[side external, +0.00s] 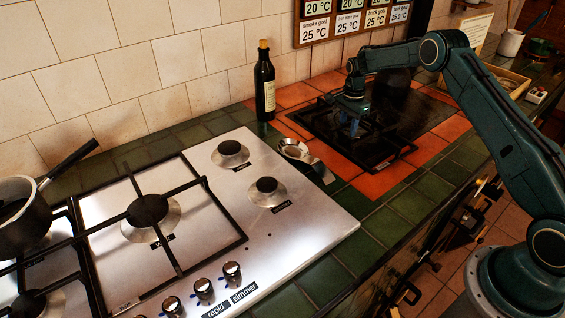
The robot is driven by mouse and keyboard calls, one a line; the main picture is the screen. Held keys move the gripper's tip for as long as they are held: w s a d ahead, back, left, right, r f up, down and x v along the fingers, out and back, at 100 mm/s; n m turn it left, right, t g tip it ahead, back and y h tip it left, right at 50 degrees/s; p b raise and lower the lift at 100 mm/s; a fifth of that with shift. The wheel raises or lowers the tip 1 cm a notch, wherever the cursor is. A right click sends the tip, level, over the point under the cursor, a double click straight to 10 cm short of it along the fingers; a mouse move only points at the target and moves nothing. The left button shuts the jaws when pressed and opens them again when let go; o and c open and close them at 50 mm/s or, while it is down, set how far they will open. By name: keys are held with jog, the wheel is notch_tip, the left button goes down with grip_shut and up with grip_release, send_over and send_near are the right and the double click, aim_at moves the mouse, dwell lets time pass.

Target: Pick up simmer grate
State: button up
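A black grate (390,158), which looks like the simmer grate, lies on a dark plate set among orange tiles, right of the hob. My gripper (353,128) points down over the left middle of this grate, with its blue fingertips at or just above the bars. The fingers are small and dark here, so I cannot tell whether they are open or shut on a bar. The steel hob (300,235) has two bare burners, (231,153) and (267,190), on its right side.
A dark bottle (264,85) stands by the wall, left of the grate. A small metal spoon rest or dish (295,150) sits between hob and orange tiles. A saucepan (22,215) stands on the hob's left grates. Green tiles (400,215) in front are clear.

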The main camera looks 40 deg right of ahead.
dwell(0.4)
grip_shut()
jog(key=shift+r, duration=0.2)
jog(key=shift+r, duration=0.1)
jog(key=shift+w+r, duration=0.1)
jog(key=shift+r, duration=0.6)
notch_tip(320, 180, up, 18)
jog(key=shift+r, duration=0.2)
jog(key=shift+a, duration=0.1)
dwell(0.5)
